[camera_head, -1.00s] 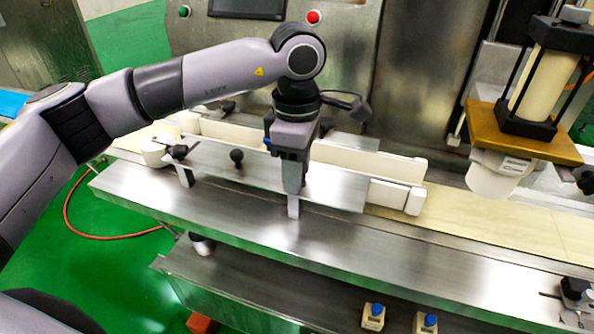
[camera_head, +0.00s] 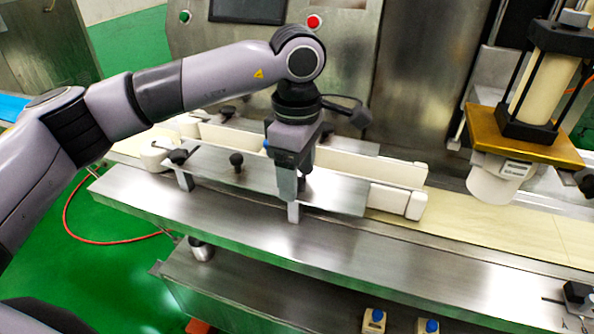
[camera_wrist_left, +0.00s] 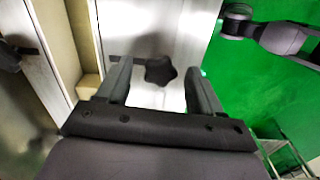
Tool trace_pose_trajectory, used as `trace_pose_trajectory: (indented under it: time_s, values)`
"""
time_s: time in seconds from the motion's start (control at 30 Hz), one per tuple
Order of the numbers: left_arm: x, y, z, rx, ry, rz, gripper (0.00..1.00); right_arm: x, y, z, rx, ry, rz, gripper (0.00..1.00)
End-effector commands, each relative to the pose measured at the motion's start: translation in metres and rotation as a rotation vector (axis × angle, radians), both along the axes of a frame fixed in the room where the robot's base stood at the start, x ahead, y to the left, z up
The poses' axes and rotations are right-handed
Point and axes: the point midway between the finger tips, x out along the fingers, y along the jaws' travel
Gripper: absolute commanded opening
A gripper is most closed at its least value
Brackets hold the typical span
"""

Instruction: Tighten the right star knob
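The right star knob (camera_wrist_left: 160,71) is black and lobed. In the left wrist view it sits between the tips of my left gripper's fingers (camera_wrist_left: 157,74), with gaps visible on both sides. In the head view my left gripper (camera_head: 290,188) points down over the right bracket (camera_head: 293,212) of the metal guide plate (camera_head: 340,195), and it mostly hides the right knob. The left star knob (camera_head: 178,156) stands on the other bracket. My right gripper is not in view.
A small black knob (camera_head: 236,159) stands on the plate left of my gripper. White guide rails (camera_head: 370,168) lie behind it along the cream belt (camera_head: 480,232). A gold-plated nozzle unit (camera_head: 530,145) stands at right.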

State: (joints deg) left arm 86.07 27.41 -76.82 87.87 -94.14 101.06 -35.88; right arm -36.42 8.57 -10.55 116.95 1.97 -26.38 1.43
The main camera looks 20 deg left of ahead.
Motion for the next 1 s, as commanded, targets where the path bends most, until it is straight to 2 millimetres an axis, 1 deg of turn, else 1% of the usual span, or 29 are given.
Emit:
trace_pose_trajectory:
  time_s: [0.17,0.27,0.37,0.6,0.7,0.8,1.0]
  values:
    - [0.000,0.000,-0.001,0.000,0.002,0.001,0.66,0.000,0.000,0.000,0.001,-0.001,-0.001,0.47]
    - [0.000,0.000,0.004,0.001,0.001,0.002,0.66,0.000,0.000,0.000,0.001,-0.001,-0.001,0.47]
    - [0.000,0.000,0.018,-0.001,-0.002,0.002,0.66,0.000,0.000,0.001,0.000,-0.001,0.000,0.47]
    - [0.000,0.000,0.057,-0.001,-0.001,0.001,0.66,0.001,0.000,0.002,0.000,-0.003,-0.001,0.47]
    - [0.000,0.000,0.067,0.000,0.000,0.001,0.66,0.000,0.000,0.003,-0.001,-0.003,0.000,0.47]
    - [0.000,0.000,0.070,0.000,0.001,0.000,0.66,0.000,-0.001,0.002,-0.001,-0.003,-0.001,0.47]
    - [0.000,0.000,0.071,0.000,0.002,0.000,0.66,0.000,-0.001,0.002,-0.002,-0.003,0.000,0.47]
